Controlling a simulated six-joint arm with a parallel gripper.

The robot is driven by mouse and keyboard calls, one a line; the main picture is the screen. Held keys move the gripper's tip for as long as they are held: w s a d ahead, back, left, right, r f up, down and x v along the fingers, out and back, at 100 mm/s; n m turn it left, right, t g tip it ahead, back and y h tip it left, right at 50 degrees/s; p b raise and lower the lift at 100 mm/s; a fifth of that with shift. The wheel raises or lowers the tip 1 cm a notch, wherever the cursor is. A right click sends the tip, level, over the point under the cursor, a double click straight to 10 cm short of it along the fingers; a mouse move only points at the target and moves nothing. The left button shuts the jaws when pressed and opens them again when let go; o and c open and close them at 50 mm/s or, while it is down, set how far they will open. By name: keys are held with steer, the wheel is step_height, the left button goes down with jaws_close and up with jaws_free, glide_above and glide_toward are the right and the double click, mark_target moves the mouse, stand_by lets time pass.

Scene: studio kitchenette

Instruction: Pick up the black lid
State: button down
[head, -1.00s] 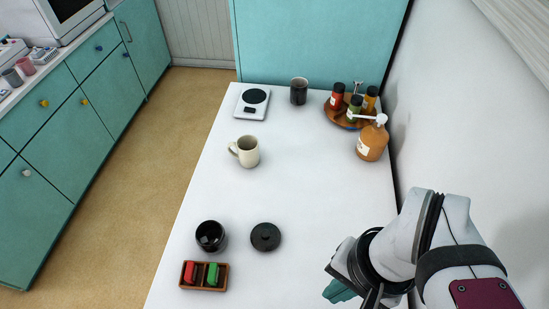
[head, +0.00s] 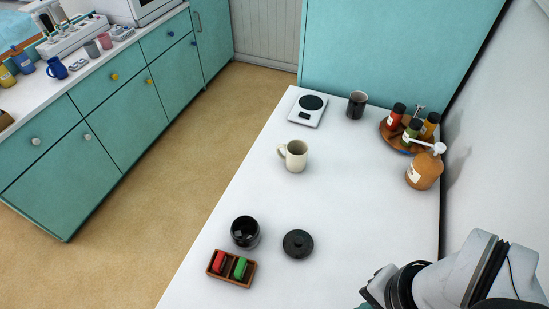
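The black lid (head: 298,244) lies flat on the white table, with a small knob on top. A black pot (head: 245,232) stands open just left of it, and the two are apart. My arm comes in at the bottom right of the head view, to the right of the lid and clear of it. My gripper's fingers are almost wholly cut off by the bottom edge of the picture, so their opening is hidden.
A wooden tray (head: 209,268) with a red and a green piece sits below the pot. A cream mug (head: 294,155), a scale (head: 308,109), a dark cup (head: 357,104), a spice turntable (head: 389,131) and an amber pump bottle (head: 424,171) stand farther back. The table's middle is clear.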

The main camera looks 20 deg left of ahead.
steer(key=c, duration=1.6)
jaws_free()
steer(key=shift+c, duration=0.3)
jaws_free()
steer(key=n+t+h, duration=0.3)
steer(key=n+h, duration=0.2)
steer(key=n, duration=2.7)
glide_above(299, 240)
steer(key=s+a, duration=0.4)
step_height(299, 240, down, 5)
steer(key=shift+n, duration=0.3)
steer(key=x, duration=1.5)
steer(key=shift+a+f, duration=0.25)
steer(key=shift+f, duration=0.1)
